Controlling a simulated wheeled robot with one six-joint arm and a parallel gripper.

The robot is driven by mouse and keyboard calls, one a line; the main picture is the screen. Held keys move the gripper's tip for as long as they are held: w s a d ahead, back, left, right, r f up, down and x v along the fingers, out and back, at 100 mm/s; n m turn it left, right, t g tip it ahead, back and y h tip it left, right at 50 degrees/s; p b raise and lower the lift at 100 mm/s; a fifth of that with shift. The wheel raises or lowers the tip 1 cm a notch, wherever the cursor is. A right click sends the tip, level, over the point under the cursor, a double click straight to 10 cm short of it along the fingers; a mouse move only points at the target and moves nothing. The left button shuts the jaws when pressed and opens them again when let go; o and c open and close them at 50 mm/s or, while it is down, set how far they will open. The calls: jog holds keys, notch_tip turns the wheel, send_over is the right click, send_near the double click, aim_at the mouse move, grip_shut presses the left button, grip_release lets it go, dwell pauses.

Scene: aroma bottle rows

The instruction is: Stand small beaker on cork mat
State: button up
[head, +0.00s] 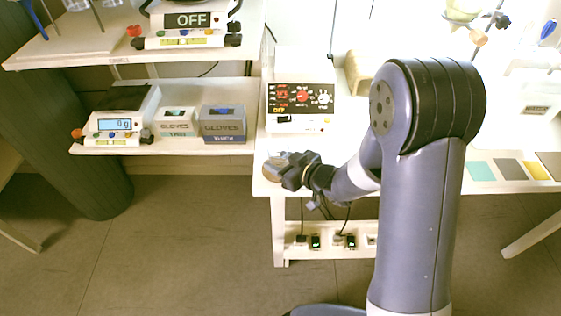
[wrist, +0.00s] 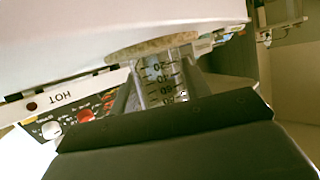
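The small beaker (wrist: 165,85) is clear glass with dark graduation marks, and it sits between the two fingers of my gripper (wrist: 165,92) in the wrist view. The fingers lie against its sides. The round, speckled tan cork mat (wrist: 125,52) is at the beaker's far end, and the beaker's base meets it or is very close to it; I cannot tell whether it rests there. In the head view my gripper (head: 288,172) is low over the front left corner of the white bench, where the cork mat (head: 272,171) partly shows. The beaker is mostly hidden there.
A hot plate with a control panel (head: 301,98) stands behind my gripper. Left, a lower shelf holds a scale (head: 118,124) and glove boxes (head: 223,125). Colored squares (head: 508,169) lie on the bench at right. The bench's front edge is close to the mat.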

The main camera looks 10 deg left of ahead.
aim_at(272, 149)
jog(key=o, duration=0.4)
jog(key=shift+o, duration=0.2)
jog(key=shift+r, duration=0.25)
jog(key=p+v, duration=0.1)
jog(key=v, duration=1.1)
jog(key=shift+p, duration=0.3)
jog(key=shift+a, duration=0.1)
jog(key=x, duration=0.4)
jog(key=b+x, duration=0.1)
jog(key=x, duration=0.3)
jog(key=b+x, duration=0.1)
jog(key=x, duration=0.3)
jog(key=shift+f, duration=0.5)
notch_tip(272, 149, up, 3)
jog(key=shift+r+p, duration=0.1)
jog(key=shift+p, duration=0.6)
jog(key=shift+r, duration=0.65)
